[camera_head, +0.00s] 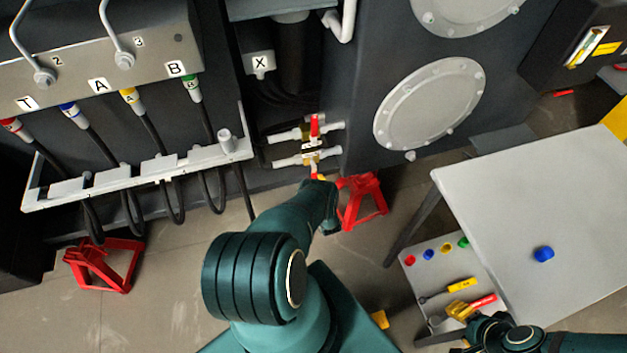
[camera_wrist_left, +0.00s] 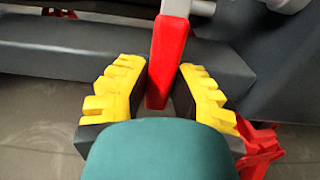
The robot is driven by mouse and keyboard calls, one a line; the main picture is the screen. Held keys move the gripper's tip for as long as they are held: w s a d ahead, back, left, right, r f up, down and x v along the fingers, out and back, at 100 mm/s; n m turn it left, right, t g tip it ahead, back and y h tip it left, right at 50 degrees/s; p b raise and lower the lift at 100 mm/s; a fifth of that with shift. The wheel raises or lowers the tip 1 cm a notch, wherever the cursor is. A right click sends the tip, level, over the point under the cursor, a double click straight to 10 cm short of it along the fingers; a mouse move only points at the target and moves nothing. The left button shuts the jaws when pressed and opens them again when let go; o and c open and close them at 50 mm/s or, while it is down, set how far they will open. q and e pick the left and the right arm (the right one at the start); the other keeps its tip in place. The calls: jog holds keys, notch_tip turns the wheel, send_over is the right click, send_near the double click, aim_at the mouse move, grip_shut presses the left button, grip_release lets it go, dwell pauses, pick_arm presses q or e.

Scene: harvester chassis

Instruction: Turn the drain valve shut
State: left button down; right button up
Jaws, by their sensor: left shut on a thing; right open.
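Two small valves with brass bodies sit one above the other on pale horizontal pipes in the head view. The upper valve's red lever (camera_head: 314,126) points up. The lower valve (camera_head: 312,160) has its red lever at my left gripper (camera_head: 320,179), mostly hidden by my arm. In the left wrist view the yellow fingers of my left gripper (camera_wrist_left: 162,95) are shut on the red lever (camera_wrist_left: 167,62), which hangs down between them. I cannot read which valve is the drain valve. My right gripper (camera_head: 464,311) is open, at the lower right over the tool tray.
A red stand (camera_head: 361,200) is right of the valves, close to my left arm. A grey table (camera_head: 560,200) with a blue cap (camera_head: 543,254) stands at right. The tray (camera_head: 414,277) holds coloured caps and tools. Hoses hang below the white bracket (camera_head: 130,180) at left.

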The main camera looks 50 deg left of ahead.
pick_arm(q)
jog(key=shift+w+r, duration=0.1)
jog(key=shift+w, duration=0.05)
jog(key=c, duration=0.8)
grip_release()
jog(key=shift+s+d, duration=0.2)
jog(key=shift+d, duration=0.05)
jog(key=v, duration=1.1)
jog(key=shift+d, duration=0.2)
